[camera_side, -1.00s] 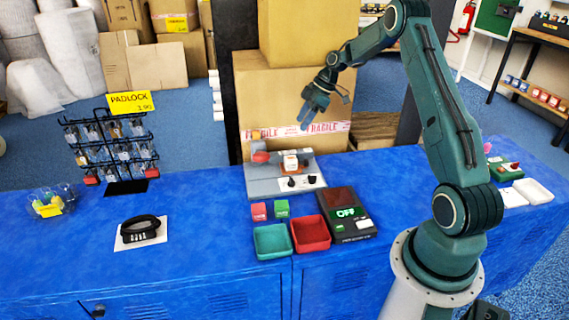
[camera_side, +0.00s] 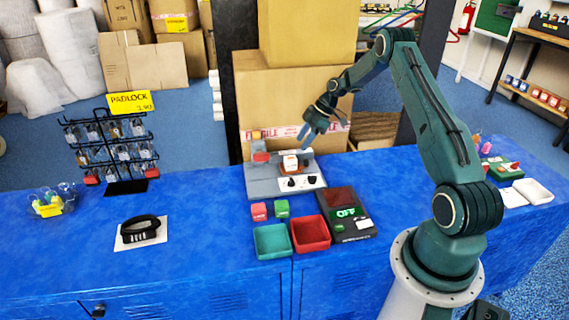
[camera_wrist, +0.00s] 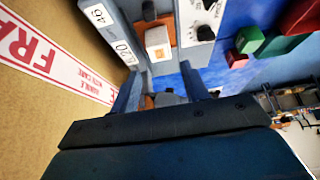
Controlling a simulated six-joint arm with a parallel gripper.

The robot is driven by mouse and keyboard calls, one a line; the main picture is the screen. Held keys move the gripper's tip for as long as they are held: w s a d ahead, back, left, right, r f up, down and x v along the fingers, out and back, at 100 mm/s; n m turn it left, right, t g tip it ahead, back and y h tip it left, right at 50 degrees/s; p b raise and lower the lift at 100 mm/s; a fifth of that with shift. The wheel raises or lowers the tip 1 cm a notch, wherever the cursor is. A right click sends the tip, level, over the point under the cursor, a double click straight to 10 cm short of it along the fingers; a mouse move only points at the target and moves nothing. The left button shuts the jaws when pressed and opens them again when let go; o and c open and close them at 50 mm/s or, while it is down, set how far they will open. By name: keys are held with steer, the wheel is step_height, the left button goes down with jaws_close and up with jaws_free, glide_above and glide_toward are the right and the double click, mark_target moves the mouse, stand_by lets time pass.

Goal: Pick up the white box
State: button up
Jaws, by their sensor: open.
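The white box (camera_side: 291,164) is small, with an orange mark on its front. It sits on an orange-brown pad on the grey machine (camera_side: 262,184) at the back of the blue counter. It also shows near the top of the wrist view (camera_wrist: 157,37), beyond my fingers. My gripper (camera_side: 305,138) is open and empty, above the box and apart from it. In the wrist view both fingers of my gripper (camera_wrist: 160,88) point up the picture with a gap between them.
Large cartons (camera_side: 290,95) with red-lettered tape stand close behind the machine. Red (camera_side: 259,211) and green (camera_side: 282,208) cubes, a teal tray (camera_side: 272,241), a red tray (camera_side: 310,234) and a black scale (camera_side: 347,222) stand in front. A padlock rack (camera_side: 112,150) is at left.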

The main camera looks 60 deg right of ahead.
mark_target(291, 158)
steer(key=shift+x, duration=2.15)
steer(key=shift+f, duration=0.15)
steer(key=shift+x, duration=2.45)
steer(key=c, duration=0.8)
steer(key=shift+c, duration=0.2)
step_height(291, 158, up, 20)
steer(key=shift+w, duration=0.1)
